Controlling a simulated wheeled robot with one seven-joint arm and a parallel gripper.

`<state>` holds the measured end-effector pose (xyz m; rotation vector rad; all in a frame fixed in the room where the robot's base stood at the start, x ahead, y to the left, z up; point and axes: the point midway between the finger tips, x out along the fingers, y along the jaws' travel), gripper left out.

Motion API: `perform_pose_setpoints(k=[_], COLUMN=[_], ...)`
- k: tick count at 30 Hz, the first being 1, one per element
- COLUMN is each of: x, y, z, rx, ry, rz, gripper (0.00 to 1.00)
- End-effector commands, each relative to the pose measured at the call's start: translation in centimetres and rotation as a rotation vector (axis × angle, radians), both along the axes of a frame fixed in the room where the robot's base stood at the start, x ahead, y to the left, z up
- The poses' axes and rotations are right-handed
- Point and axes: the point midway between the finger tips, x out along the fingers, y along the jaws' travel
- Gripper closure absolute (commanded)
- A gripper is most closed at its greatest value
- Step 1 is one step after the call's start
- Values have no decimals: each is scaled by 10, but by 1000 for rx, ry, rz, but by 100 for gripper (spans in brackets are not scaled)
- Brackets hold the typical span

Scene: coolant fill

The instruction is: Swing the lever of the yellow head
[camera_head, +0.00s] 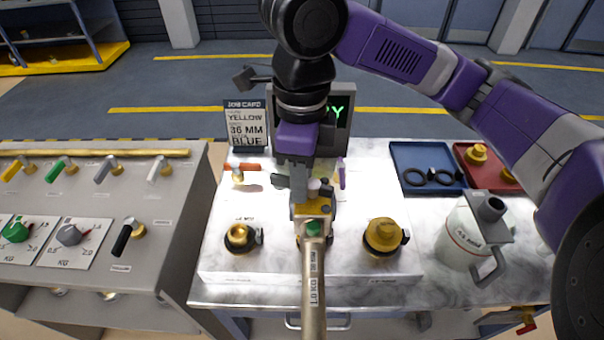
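A yellow head (311,211) sits at the middle of the white bench block, with a green part (313,229) on its near side. A pale tube-like handle (314,285) with a printed label runs from it toward the camera. My gripper (304,192) points down right at the top of the yellow head. The gripper covers much of the head's upper part. Grey and dark pieces show around the fingertips, and I cannot tell which is the head's lever. Whether the fingers are closed on anything is hidden.
A job card (245,126) and a screen (342,110) stand behind. A brass port (241,238) is left and a capped brass port (383,237) right. A blue tray (428,168), red tray (490,166) and white jug (474,235) stand right. A lever panel (105,207) is left.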

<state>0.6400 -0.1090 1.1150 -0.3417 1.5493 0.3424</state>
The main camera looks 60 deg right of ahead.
Motion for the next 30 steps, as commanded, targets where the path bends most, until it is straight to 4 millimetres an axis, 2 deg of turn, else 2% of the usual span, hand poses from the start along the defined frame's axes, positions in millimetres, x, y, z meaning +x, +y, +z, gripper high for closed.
perform_pose_setpoints(k=[5,18,23,30], x=[1,1,0,0], y=[0,-1,0,0], z=[7,70,78,78], rx=[-1,-1,0,0], ry=[-4,-2,0,0], rz=[-2,-1,-1,0], gripper=[64,64,64,66])
